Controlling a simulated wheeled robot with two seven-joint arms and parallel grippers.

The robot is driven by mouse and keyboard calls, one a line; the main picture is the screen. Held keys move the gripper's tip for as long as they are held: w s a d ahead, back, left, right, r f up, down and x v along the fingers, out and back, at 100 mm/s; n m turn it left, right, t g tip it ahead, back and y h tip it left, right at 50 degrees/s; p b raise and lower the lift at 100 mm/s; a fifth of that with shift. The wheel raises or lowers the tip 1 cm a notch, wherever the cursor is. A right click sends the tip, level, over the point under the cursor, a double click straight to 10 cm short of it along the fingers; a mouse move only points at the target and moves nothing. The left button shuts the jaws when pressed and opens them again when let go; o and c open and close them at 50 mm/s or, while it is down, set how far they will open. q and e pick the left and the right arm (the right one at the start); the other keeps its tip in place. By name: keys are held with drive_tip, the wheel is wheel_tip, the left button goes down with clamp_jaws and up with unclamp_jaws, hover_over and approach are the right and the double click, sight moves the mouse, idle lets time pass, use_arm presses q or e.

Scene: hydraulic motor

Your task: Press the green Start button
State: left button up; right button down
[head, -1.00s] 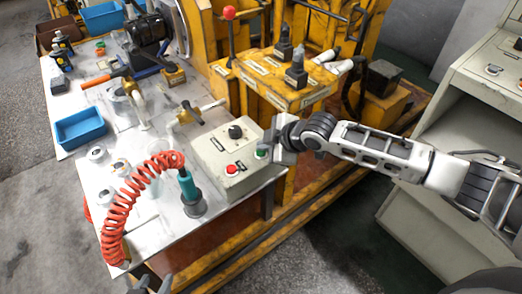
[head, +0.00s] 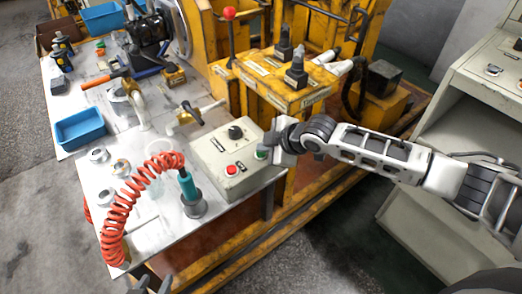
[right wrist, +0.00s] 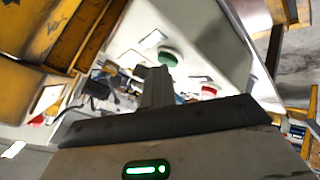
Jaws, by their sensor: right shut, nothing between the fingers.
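The green Start button (head: 261,154) is on the sloped face of a light grey control box (head: 212,159) at the table's right edge. A red button (head: 231,170) and a black knob (head: 235,132) are on the same box. My right gripper (head: 270,146) is shut and empty, close beside the green button. In the right wrist view, the closed fingers (right wrist: 157,85) point toward the box, with the green button (right wrist: 168,57) just past their tips. I cannot tell whether they touch. My left gripper (head: 154,284) shows only its dark tips at the bottom edge.
A teal tool (head: 187,184) on a coiled red hose (head: 118,200) stands left of the box. A blue tray (head: 80,129) and several metal parts lie on the table. A yellow machine frame (head: 290,90) stands behind. A grey cabinet (head: 480,90) is at the right.

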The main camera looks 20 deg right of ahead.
sight(265, 154)
drive_tip(key=shift+r+p, duration=0.7)
drive_tip(key=shift+r, duration=0.1)
wheel_tip(265, 154, up, 3)
drive_tip(key=p, duration=0.3)
drive_tip(key=shift+r, duration=0.1)
drive_tip(key=shift+r+p, duration=0.8)
